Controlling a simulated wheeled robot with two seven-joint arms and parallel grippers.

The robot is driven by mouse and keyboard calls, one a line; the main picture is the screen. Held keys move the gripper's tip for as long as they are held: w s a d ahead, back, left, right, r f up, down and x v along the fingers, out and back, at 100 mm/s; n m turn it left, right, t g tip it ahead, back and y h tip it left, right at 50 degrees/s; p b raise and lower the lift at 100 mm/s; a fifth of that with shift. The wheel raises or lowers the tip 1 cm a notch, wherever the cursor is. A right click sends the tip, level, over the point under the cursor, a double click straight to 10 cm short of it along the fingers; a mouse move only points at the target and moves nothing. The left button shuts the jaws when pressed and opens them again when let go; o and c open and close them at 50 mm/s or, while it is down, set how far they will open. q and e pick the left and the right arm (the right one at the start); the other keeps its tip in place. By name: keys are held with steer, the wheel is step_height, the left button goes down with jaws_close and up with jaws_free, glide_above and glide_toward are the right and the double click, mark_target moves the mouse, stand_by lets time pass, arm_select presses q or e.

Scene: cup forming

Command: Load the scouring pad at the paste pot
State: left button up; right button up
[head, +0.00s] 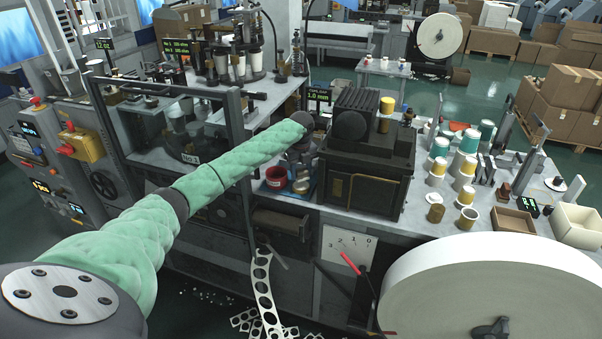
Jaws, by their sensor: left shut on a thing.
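My left arm, in a green sleeve, reaches from the lower left to the machine bench. My left gripper (301,168) is at its far end, pointing down just right of a red pot (276,176), which looks like the paste pot. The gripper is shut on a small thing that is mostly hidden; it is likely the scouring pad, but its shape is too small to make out. The gripper appears beside the pot, not over its mouth; I cannot tell whether they touch. My right gripper is not in view.
A dark machine block (366,160) stands close right of the gripper. A dark frame post (242,165) stands to the left. Several cups (438,166) crowd the bench at right. A large white paper roll (490,285) fills the lower right. A punched strip (262,285) hangs in front.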

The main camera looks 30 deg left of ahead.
mark_target(301, 169)
arm_select(q)
steer(key=shift+r+p, duration=0.95)
steer(key=shift+r, duration=0.7)
